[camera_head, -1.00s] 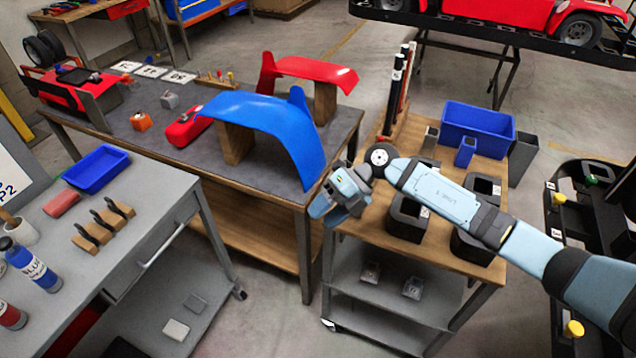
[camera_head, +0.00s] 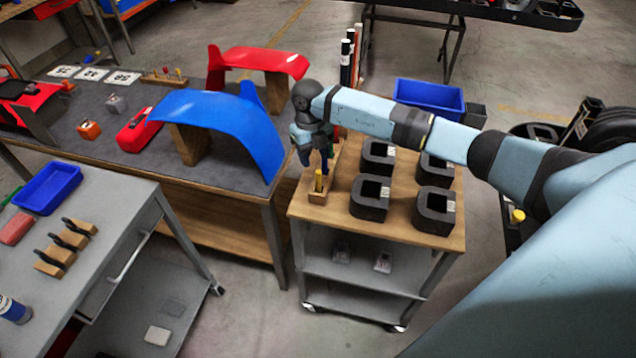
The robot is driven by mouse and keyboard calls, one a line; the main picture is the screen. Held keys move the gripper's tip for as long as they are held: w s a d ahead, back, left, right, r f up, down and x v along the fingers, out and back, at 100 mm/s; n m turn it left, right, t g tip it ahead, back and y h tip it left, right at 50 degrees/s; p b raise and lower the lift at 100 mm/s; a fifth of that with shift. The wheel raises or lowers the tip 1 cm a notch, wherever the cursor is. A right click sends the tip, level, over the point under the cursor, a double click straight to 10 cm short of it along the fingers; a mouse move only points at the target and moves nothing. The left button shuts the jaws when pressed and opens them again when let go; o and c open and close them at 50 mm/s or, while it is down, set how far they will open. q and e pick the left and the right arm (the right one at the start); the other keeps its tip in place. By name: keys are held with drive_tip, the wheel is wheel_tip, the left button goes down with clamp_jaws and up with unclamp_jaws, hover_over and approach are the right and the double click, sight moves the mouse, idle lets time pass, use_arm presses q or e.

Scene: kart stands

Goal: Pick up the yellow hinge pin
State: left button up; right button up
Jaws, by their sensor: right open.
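A yellow hinge pin (camera_head: 319,180) stands upright in a small wooden block (camera_head: 317,196) on the left side of the wooden-topped cart (camera_head: 400,228). My right gripper (camera_head: 314,160) is open and points down just above the block, close to the yellow pin. I see nothing held between its fingers. The gripper partly hides the back of the block, and I cannot tell whether a finger touches the pin. My left gripper is out of view.
Several dark hollow blocks (camera_head: 371,197) stand right of the pin block. A blue bin (camera_head: 430,97) and upright rods (camera_head: 345,65) are behind. A blue curved panel (camera_head: 225,122) sits on the grey bench at left.

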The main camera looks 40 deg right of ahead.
sight(319, 171)
drive_tip(key=f, duration=0.1)
drive_tip(key=f+p, duration=0.1)
drive_tip(key=f, duration=0.1)
drive_tip(key=s+f+p, duration=0.1)
drive_tip(key=shift+d+f, duration=0.2)
drive_tip(key=shift+d, duration=0.15)
drive_tip(key=shift+f, duration=0.45)
clamp_jaws()
